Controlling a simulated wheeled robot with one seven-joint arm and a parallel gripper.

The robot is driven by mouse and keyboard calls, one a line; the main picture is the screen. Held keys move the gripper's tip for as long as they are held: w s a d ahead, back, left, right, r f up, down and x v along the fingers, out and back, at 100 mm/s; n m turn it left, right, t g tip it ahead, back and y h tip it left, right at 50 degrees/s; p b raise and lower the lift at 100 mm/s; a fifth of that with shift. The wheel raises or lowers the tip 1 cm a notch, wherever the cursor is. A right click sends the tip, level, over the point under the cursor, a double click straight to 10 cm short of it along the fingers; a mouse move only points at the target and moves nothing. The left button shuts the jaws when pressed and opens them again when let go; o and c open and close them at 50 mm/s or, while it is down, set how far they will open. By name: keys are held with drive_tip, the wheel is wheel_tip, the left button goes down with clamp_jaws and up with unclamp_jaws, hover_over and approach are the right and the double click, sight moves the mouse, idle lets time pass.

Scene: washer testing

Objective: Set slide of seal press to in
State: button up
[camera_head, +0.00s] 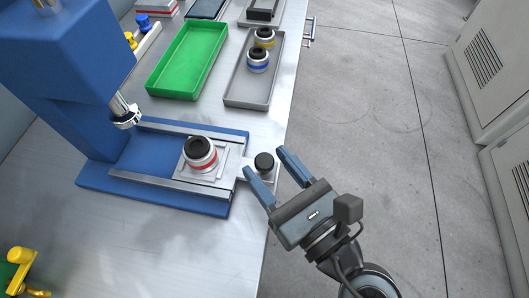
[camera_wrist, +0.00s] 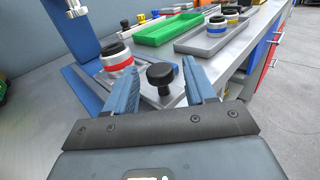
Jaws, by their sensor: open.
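The blue seal press (camera_head: 75,85) stands at the left, its ram above the back of the base. Its slide (camera_head: 225,163) is drawn out toward the table's front edge, carrying a red-banded part with a black top (camera_head: 199,153), clear of the ram. A black knob (camera_head: 264,162) stands on the slide's front tab. My gripper (camera_head: 277,173) is open, its two blue fingers at either side of the knob. In the wrist view the knob (camera_wrist: 161,76) shows between the fingers; I cannot tell whether either finger touches it.
A green tray (camera_head: 151,83) and a grey tray (camera_head: 231,99) with yellow- and blue-banded parts lie behind the press. A yellow fixture (camera_head: 22,256) is at the lower left. The floor at right is clear up to grey cabinets (camera_head: 487,62).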

drive_tip(key=shift+x, duration=1.1)
clamp_jaws()
